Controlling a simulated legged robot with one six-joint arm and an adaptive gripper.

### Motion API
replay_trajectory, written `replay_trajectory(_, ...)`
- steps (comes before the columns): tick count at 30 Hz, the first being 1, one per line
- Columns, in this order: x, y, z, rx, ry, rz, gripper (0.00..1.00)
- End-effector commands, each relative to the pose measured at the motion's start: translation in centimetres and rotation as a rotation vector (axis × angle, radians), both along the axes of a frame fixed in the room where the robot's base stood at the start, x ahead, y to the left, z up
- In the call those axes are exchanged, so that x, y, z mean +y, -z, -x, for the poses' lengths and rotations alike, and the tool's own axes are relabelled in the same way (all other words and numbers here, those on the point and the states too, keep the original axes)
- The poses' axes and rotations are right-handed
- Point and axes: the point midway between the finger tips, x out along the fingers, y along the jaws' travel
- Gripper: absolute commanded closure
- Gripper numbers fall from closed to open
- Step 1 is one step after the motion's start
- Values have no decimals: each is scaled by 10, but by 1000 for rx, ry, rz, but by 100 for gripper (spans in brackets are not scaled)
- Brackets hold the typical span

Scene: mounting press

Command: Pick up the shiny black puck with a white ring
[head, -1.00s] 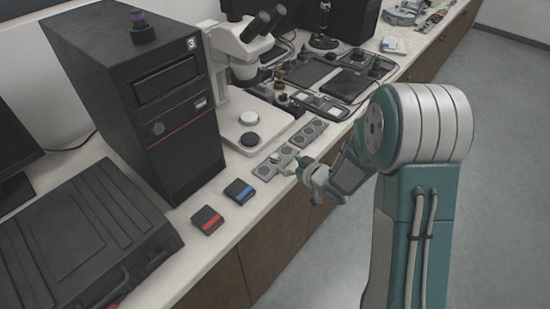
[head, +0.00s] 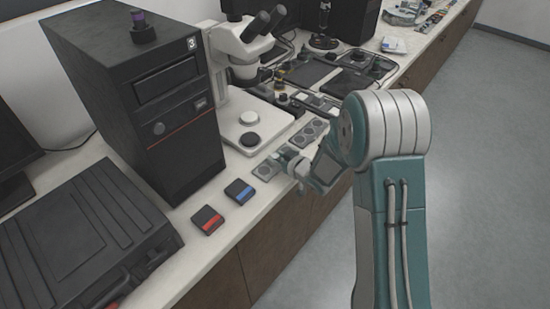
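A small dark disc (head: 250,139) lies flat at the front of the white microscope base (head: 232,130). At this size I cannot tell whether it is shiny black or has a white ring. A pale round disc (head: 249,117) is just behind it on the same base. My gripper (head: 280,157) is over the grey holder with round places (head: 264,171), to the right of the dark disc and apart from it. The gripper and wrist cover part of this holder. I cannot make out the fingers well enough to see if they are open or hold anything.
A tall black tower case (head: 150,100) stands left of the microscope (head: 245,45). A red-marked block (head: 207,220) and a blue-marked block (head: 239,191) lie near the counter's front edge. A black case (head: 85,240) fills the near left. Devices and cables crowd the back right.

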Motion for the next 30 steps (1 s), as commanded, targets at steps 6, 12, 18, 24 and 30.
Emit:
replay_trajectory(6,0,1,0,1,-1,0,98)
replay_trajectory(12,0,-4,0,0,-1,0,98)
replay_trajectory(18,0,-31,0,-5,-2,0,98)
replay_trajectory(24,-27,-72,20,-4,2,0,98)
replay_trajectory(30,-63,-103,47,-1,6,1,98)
